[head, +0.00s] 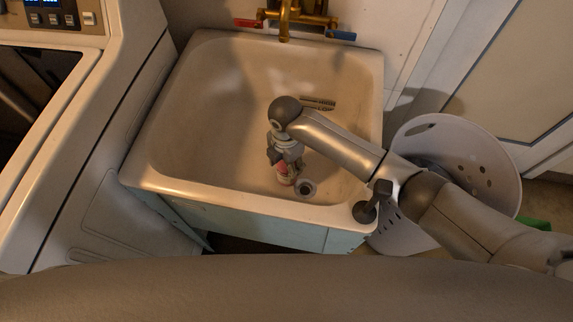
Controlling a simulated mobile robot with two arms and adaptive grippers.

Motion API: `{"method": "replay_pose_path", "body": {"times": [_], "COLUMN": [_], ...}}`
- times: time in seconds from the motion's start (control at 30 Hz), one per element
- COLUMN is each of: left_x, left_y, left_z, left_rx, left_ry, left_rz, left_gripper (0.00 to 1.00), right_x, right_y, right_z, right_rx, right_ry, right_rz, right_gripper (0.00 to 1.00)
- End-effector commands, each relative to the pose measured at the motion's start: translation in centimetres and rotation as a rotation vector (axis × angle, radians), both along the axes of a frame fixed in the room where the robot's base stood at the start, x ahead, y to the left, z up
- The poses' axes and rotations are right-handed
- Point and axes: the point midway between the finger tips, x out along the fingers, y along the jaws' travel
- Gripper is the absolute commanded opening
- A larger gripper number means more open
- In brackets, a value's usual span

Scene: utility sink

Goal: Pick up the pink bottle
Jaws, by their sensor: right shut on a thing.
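The pink bottle (285,178) is in the sink basin, seen from above near the front, left of the drain. Its upper part is hidden by my right gripper (285,163). My right arm comes in from the right over the sink's rim, with the wrist above the bottle and the gripper pointing down. The gripper is shut on the bottle, which looks roughly upright. I cannot tell whether the bottle touches the basin floor. My left gripper is not in view.
The utility sink (190,110) has a raised rim all around. A brass faucet (290,17) stands at its back. A brush-like dark item (318,102) lies in the basin. A washing machine (100,150) is on the left, a white laundry basket (490,160) on the right. The basin's left side is clear.

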Motion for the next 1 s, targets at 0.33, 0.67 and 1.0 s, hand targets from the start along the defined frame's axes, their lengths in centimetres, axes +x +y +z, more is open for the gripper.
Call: {"method": "replay_pose_path", "body": {"times": [0.33, 0.67, 1.0], "left_x": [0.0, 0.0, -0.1], "left_y": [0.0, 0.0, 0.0], "left_z": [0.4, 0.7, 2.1], "left_rx": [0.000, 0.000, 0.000], "left_ry": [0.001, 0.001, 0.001], "left_rz": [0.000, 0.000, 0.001], "left_gripper": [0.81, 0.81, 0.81], "right_x": [0.2, 0.1, 0.0], "right_y": [0.0, 0.0, 0.0], "right_z": [4.5, 9.7, 11.6], "right_rx": [0.003, 0.000, 0.001], "right_ry": [-0.004, -0.001, 0.000], "right_rz": [0.000, -0.001, -0.001], "right_gripper": [0.28, 0.28, 0.28]}}
